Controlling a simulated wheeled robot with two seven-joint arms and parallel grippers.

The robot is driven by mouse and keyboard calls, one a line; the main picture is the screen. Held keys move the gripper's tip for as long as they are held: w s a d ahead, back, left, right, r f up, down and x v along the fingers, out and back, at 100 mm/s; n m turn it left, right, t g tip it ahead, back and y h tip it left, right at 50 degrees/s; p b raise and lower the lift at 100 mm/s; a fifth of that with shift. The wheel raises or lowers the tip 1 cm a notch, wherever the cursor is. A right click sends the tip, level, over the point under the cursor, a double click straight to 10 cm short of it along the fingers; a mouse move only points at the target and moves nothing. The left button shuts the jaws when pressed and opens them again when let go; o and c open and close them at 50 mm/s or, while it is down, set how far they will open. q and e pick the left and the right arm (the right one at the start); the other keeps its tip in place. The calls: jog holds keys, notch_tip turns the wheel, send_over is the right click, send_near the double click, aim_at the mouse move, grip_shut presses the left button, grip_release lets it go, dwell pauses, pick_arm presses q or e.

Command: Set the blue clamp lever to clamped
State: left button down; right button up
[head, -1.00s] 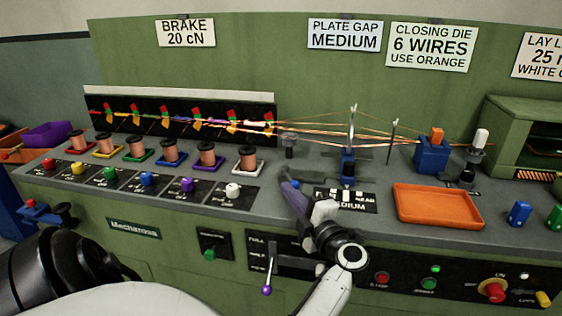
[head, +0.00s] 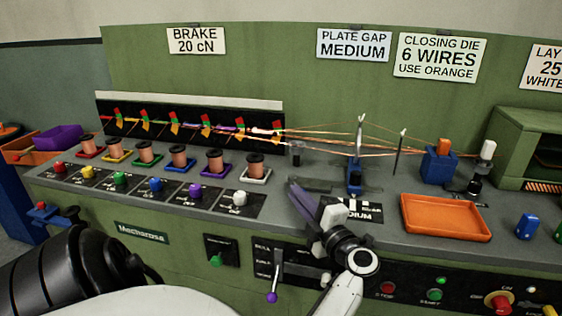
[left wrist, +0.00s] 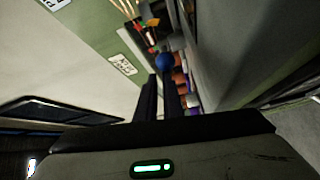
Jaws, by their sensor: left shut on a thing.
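My left gripper (head: 295,192) reaches over the front of the grey bench top, left of the plate-gap label. Its dark fingers point back and left. In the left wrist view its fingers (left wrist: 160,82) are close together, with a round blue knob (left wrist: 164,61) at their tips. I take this knob as the end of the blue clamp lever, and the gripper is shut on it. In the head view the knob is hidden by the fingers, so the lever's position cannot be read. A blue plate holder (head: 355,180) stands just right of the gripper. My right gripper is not in view.
Copper spools and coloured knobs line the bench to the left. Thin wires run above the bench to a blue die block (head: 439,165). An orange tray (head: 446,217) lies to the right. A purple-tipped lever (head: 272,297) hangs on the front panel.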

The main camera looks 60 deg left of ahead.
pick_arm(q)
notch_tip(320, 180, up, 9)
jog(key=shift+p, duration=0.4)
jog(key=shift+s, duration=0.1)
